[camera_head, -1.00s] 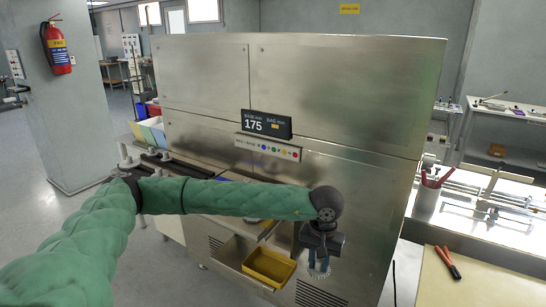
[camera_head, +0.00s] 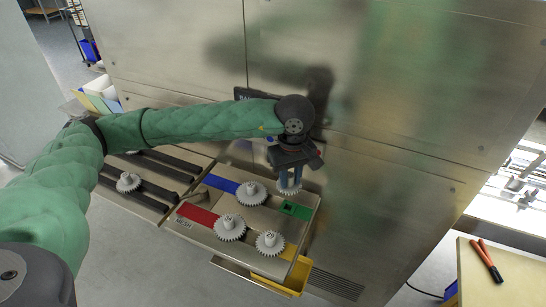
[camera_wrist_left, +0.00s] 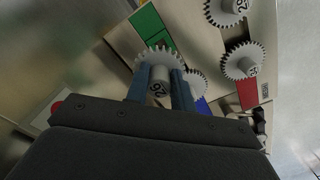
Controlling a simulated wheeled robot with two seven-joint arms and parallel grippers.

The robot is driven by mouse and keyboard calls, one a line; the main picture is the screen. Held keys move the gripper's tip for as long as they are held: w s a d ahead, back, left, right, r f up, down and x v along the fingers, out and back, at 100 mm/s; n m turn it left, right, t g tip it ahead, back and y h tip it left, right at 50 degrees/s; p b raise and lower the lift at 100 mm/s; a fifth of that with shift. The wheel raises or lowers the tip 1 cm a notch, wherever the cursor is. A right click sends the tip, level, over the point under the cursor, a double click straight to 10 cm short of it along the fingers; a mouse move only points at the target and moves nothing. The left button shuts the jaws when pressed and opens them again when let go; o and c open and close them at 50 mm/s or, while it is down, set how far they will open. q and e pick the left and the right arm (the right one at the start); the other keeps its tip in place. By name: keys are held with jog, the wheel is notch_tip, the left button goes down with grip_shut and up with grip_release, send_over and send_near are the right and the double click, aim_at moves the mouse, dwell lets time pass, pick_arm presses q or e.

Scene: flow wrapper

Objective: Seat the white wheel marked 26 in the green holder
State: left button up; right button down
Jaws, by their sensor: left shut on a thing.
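My left gripper (camera_head: 289,177) is shut on a white toothed wheel (camera_head: 289,189), pointing down. In the left wrist view the fingers (camera_wrist_left: 160,88) grip the hub of this wheel (camera_wrist_left: 157,60), and the hub reads 26. The green holder (camera_head: 300,211) lies on the metal tray just below and right of the held wheel in the head view. In the left wrist view the green holder (camera_wrist_left: 146,21) shows beyond the wheel, which covers part of it. The wheel appears above the tray; its exact height is hard to tell. My right gripper is not in view.
White wheels stand by the blue strip (camera_head: 221,183), the red strip (camera_head: 197,214) and the yellow strip (camera_head: 289,251). Another wheel (camera_head: 128,182) is on the dark rails at left. The machine's steel front (camera_head: 400,150) rises behind.

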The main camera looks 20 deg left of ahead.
aim_at(289, 185)
pick_arm(q)
jog(key=shift+w+a, duration=0.1)
jog(key=shift+s+f, duration=0.3)
jog(key=shift+f, duration=0.2)
jog(key=shift+w+f, duration=0.2)
jog(key=shift+f, duration=0.9)
jog(key=shift+s+f, duration=0.1)
jog(key=shift+f, duration=2.15)
jog(key=shift+b, duration=0.45)
jog(key=shift+s+f+b, duration=0.1)
jog(key=shift+f+b, duration=0.15)
jog(key=shift+b, duration=0.3)
grip_shut()
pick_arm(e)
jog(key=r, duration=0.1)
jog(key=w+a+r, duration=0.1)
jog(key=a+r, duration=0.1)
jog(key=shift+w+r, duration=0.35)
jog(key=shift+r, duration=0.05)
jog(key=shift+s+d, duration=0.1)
